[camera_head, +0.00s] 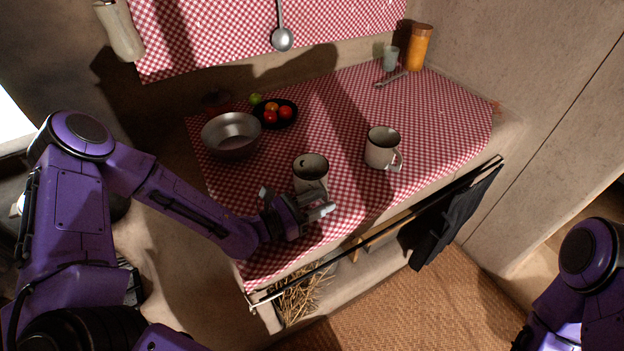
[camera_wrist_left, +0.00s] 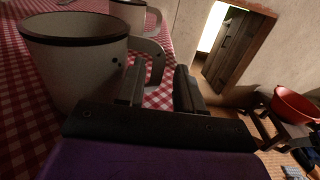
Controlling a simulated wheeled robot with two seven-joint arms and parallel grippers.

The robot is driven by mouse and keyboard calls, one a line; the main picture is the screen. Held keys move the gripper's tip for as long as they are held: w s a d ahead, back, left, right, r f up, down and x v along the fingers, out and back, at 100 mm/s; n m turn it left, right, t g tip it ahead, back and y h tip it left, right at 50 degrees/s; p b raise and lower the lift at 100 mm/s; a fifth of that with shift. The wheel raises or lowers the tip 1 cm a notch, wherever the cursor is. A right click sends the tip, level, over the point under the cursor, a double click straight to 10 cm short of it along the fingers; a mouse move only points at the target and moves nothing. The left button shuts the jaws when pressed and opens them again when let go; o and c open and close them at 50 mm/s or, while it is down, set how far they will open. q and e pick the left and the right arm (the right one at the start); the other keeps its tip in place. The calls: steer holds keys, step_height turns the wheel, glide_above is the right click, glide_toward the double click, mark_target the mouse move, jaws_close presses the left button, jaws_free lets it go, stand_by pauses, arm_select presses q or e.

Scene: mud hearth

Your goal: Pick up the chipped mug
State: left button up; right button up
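Two off-white enamel mugs with dark rims stand upright on the checked cloth. The nearer mug (camera_head: 311,168) has dark chip-like spots and is right by my left gripper (camera_head: 318,205). In the left wrist view this mug (camera_wrist_left: 75,62) fills the upper left, and its handle shows between the spread fingers of my left gripper (camera_wrist_left: 160,88). I cannot tell whether they touch it. The other mug (camera_head: 381,152) stands to the right, its handle toward the front; it also shows behind in the wrist view (camera_wrist_left: 128,14). My right gripper is out of view.
A metal bowl (camera_head: 231,136) and a dark plate of fruit (camera_head: 288,120) stand at the back left. An orange jar (camera_head: 418,47), a pale cup (camera_head: 390,58) and a spoon (camera_head: 392,79) lie at the back right. A rail (camera_head: 400,223) with a dark cloth (camera_head: 455,218) runs along the front.

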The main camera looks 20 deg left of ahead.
arm_select(q)
steer(key=x, duration=0.4)
steer(key=shift+w+r+p, duration=0.15)
steer(key=shift+w+p, duration=0.05)
steer(key=shift+p, duration=0.2)
jaws_close()
